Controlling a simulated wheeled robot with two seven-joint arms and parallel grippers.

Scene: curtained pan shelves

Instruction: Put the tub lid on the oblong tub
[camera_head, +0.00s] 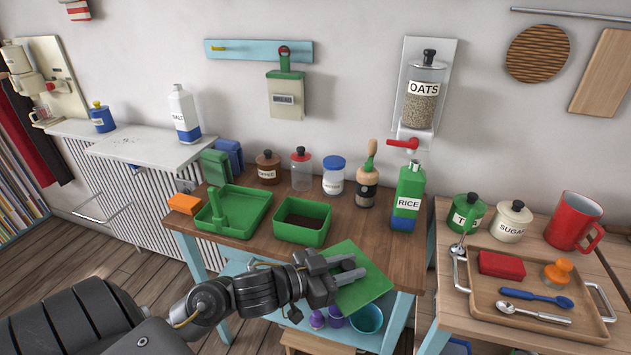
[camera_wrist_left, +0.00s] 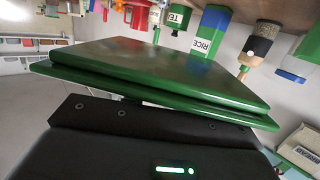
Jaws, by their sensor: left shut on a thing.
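The oblong tub (camera_head: 300,236) is green and open, with dark brown contents, and stands on the wooden table. The tub lid (camera_head: 367,290) is a flat green plate, held tilted beyond the table's front edge, to the right of and nearer than the tub. It fills the middle of the left wrist view (camera_wrist_left: 165,72), where a raised step shows on it. My left gripper (camera_head: 354,268) is shut on the lid at its left side. The lid is apart from the tub. My right gripper is not in view.
A green tray (camera_head: 258,205) with an upright handled piece stands left of the tub. Jars, a pepper mill (camera_head: 367,187) and a rice bottle (camera_head: 408,196) line the table behind. Purple cups and a teal bucket (camera_head: 366,319) sit below. A wooden tray (camera_head: 484,308) is at right.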

